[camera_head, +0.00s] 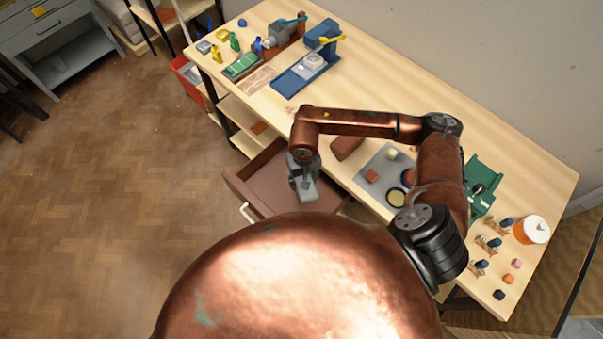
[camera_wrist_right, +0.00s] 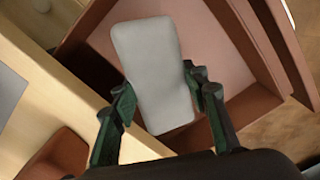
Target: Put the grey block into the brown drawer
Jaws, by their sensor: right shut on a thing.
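The grey block (camera_wrist_right: 153,70) is held between the two green fingers of my right gripper (camera_wrist_right: 160,103) in the right wrist view. In the head view the block (camera_head: 306,190) shows below my right gripper (camera_head: 302,172), over the open brown drawer (camera_head: 233,187). The drawer also shows in the right wrist view (camera_wrist_right: 245,110), behind and below the block, with a pale pinkish floor. Whether the block touches the drawer, I cannot tell. My left gripper is not in view.
The drawer is pulled out from a long wooden table (camera_head: 400,90). A brown block (camera_head: 346,147) lies near the table edge, beside a grey mat (camera_head: 364,186) with small items. A blue device (camera_head: 305,72) and several tools stand further back. Open floor lies left.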

